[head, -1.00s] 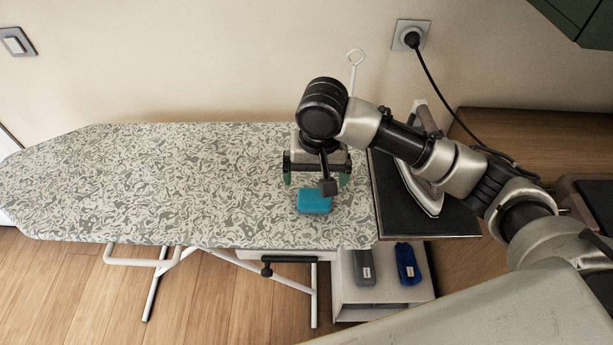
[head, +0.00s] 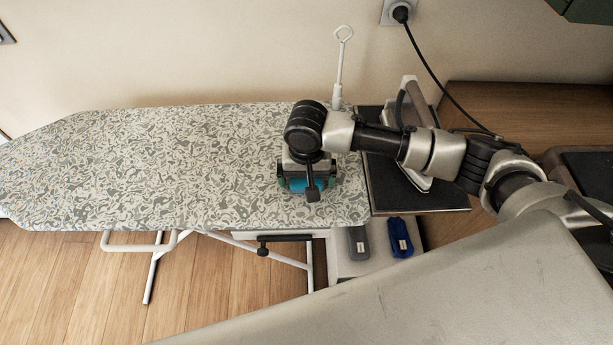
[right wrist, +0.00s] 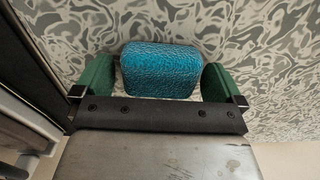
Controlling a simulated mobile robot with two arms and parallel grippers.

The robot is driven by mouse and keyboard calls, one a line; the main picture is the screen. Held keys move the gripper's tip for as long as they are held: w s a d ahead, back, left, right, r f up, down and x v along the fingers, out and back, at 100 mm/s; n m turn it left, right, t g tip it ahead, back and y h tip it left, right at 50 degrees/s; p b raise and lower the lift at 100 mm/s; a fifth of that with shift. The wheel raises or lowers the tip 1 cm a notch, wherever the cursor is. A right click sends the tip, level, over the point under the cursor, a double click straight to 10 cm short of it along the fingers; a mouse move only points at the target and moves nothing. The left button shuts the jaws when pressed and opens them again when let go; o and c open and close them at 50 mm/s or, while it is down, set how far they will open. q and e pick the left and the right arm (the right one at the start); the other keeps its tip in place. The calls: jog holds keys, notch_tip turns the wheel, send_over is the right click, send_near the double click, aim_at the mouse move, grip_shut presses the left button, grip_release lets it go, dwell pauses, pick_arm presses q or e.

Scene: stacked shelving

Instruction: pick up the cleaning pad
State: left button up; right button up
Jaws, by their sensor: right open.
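The cleaning pad (right wrist: 160,70) is a blue, textured block lying on the patterned ironing board (head: 150,170), near its right end. In the head view the pad (head: 296,185) is mostly hidden beneath my right gripper (head: 307,184). In the right wrist view my right gripper (right wrist: 158,82) is open. Its two green fingers stand on either side of the pad, with a small gap visible on each side. My left gripper is not in view.
An iron (head: 418,165) stands on the dark rest (head: 390,190) right of the board, with its cord running to the wall. A white rod with a loop (head: 340,70) rises at the board's back edge. Grey (head: 357,242) and blue (head: 400,237) items lie on a low shelf.

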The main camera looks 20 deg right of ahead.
aim_at(306, 180)
jog(key=shift+f, duration=0.1)
jog(key=shift+c, duration=0.5)
jog(key=c, duration=0.7)
jog(key=shift+r, duration=0.45)
jog(key=r, duration=0.2)
jog(key=s+r, duration=0.1)
jog(key=shift+a+r+b, duration=0.25)
jog(key=shift+r+b, duration=0.15)
jog(key=s+a+r, duration=0.3)
jog(key=s+r, duration=0.3)
jog(key=s, duration=0.4)
jog(key=shift+r, duration=0.2)
